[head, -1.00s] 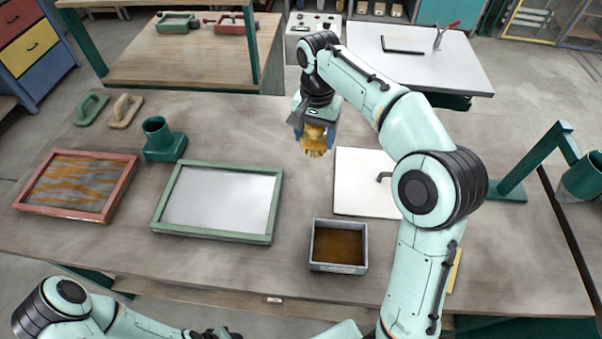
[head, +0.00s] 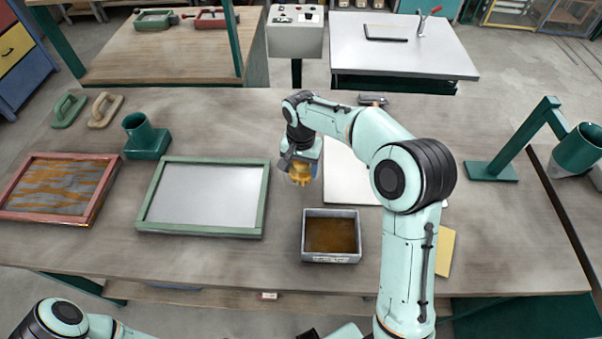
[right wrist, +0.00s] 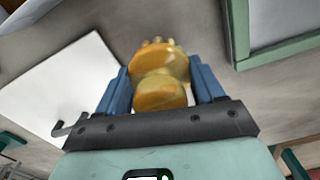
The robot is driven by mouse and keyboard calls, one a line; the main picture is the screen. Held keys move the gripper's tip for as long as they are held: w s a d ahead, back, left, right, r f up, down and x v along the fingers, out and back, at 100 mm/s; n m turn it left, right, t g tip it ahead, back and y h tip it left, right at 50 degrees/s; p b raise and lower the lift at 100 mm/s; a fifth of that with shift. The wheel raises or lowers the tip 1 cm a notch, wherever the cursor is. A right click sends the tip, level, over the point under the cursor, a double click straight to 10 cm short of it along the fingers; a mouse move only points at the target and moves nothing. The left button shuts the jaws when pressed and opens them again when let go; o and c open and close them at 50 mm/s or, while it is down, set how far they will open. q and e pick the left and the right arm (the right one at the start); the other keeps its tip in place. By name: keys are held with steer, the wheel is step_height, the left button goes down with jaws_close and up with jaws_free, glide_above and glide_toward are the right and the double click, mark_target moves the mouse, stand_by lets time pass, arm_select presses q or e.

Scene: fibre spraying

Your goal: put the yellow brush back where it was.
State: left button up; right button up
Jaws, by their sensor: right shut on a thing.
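The yellow brush (right wrist: 160,85) is held between the two blue fingers of my right gripper (right wrist: 162,82), seen in the right wrist view. In the head view the brush (head: 300,174) hangs below the right gripper (head: 300,166), above the workbench, behind and slightly left of the metal box with brown contents (head: 331,257). The fingers partly hide the brush. My left arm shows at the bottom left, but its gripper is not visible.
A green-framed screen (head: 250,232) lies left of the box, a red-framed one (head: 84,215) farther left. A green stand (head: 146,140) and two handled floats stand behind. A white board (head: 350,175) lies partly behind my right arm. Clear bench (head: 230,120) lies at the back.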

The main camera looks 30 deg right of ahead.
mark_target(301, 173)
arm_select(q)
steer(key=shift+s+f, duration=0.1)
steer(key=shift+f, duration=0.1)
arm_select(e)
steer(key=shift+f, duration=1.5)
steer(key=shift+f, duration=0.15)
steer(key=o, duration=0.9)
steer(key=shift+o, duration=0.2)
step_height(301, 173, up, 12)
steer(key=shift+p, duration=0.65)
steer(key=shift+r, duration=0.2)
arm_select(q)
steer(key=shift+w+r, duration=0.75)
steer(key=shift+r, duration=0.25)
